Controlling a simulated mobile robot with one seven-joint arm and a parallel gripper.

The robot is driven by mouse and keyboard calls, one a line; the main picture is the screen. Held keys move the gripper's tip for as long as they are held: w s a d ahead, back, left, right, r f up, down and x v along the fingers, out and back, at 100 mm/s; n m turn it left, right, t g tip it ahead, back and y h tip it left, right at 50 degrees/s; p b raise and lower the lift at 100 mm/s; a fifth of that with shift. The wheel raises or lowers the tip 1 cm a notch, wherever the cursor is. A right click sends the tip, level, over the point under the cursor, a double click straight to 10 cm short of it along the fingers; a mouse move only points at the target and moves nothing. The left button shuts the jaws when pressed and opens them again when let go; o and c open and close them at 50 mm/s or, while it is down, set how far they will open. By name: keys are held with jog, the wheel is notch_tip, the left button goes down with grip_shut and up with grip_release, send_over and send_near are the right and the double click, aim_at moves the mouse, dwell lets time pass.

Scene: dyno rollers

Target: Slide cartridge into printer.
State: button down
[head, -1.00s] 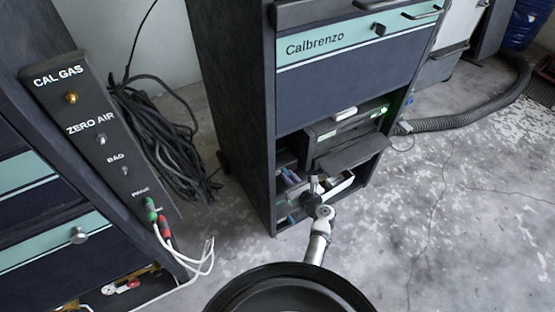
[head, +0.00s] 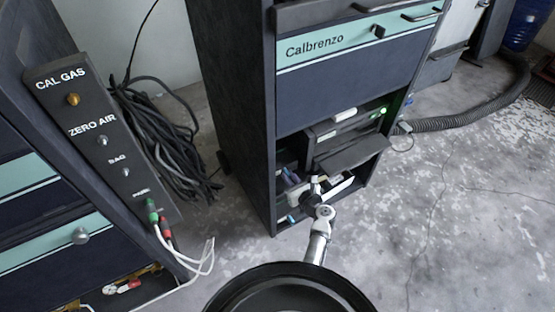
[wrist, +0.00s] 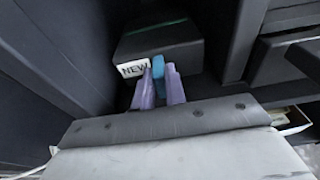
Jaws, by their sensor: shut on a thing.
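Just beyond is a dark box (wrist: 165,42) with a white "NEW" label (wrist: 132,68). I cannot tell whether the blue piece touches the box. My gripper also shows in the head view (head: 290,177).
The Calbrenzo cabinet's side wall (head: 240,110) stands close left of my arm. A white-edged tray or drawer (head: 340,184) lies right of my wrist. A dark unit (wrist: 290,62) is at the right in the wrist view.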

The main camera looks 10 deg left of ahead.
jog(key=f+p+v, duration=0.2)
jog(key=p+v, duration=0.1)
jog(key=v, duration=1.1)
jog(key=f+p+v, duration=0.3)
jog(key=v, duration=1.2)
jog(key=shift+s+d+f, duration=0.25)
jog(key=shift+s+d, duration=0.1)
dwell(1.2)
jog(key=shift+w+r, duration=0.1)
jog(key=shift+w, duration=0.05)
dwell(0.4)
